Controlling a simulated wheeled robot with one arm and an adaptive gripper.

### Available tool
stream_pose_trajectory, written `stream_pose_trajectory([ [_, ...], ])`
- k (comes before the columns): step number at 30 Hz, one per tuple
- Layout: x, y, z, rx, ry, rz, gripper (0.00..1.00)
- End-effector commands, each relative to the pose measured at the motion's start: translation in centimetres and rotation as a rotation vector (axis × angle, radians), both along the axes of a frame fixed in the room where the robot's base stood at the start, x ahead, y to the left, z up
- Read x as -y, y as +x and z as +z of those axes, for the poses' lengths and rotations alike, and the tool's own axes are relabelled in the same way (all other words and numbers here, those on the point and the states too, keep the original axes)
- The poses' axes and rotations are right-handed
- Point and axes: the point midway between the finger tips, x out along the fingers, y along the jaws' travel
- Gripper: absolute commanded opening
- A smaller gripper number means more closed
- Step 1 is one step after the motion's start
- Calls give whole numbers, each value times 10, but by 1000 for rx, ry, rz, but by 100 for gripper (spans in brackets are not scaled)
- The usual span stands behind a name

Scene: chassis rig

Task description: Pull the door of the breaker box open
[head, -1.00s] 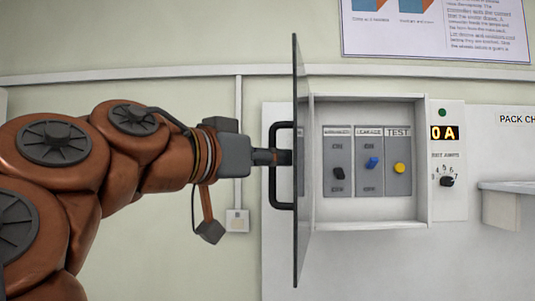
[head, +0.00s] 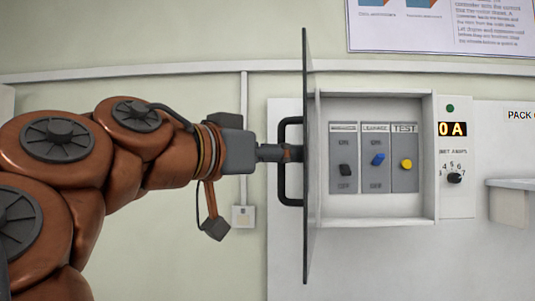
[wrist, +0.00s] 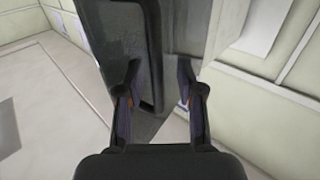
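The breaker box (head: 430,150) is on the wall in the head view, its front uncovered. Its door (head: 306,70) stands swung out, seen almost edge-on at the box's left side. A black loop handle (head: 283,190) is on the door's left face. My gripper (head: 291,153) reaches from the left to the handle's middle; its tips are hard to make out there. In the wrist view my gripper (wrist: 158,75) has its two fingers spread apart around the dark handle (wrist: 150,50), with a gap by the right finger. Contact with the handle is unclear.
Inside the box are a black switch (head: 345,171), a blue switch (head: 378,159) and a yellow button (head: 406,165). A 0 A display (head: 452,129) and a dial (head: 454,178) are on its right. A shelf (head: 512,185) juts out at far right. A small wall socket (head: 243,217) is below my wrist.

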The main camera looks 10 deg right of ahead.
Motion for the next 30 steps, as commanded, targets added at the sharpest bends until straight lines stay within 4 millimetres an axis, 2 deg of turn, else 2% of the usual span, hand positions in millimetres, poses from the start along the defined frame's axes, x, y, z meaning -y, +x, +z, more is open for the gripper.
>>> stream_pose_trajectory([
  [5,-6,-4,0,1,-1,2,37],
  [16,-43,-31,1,2,-3,3,37],
  [30,-68,-52,2,6,2,0,37],
])
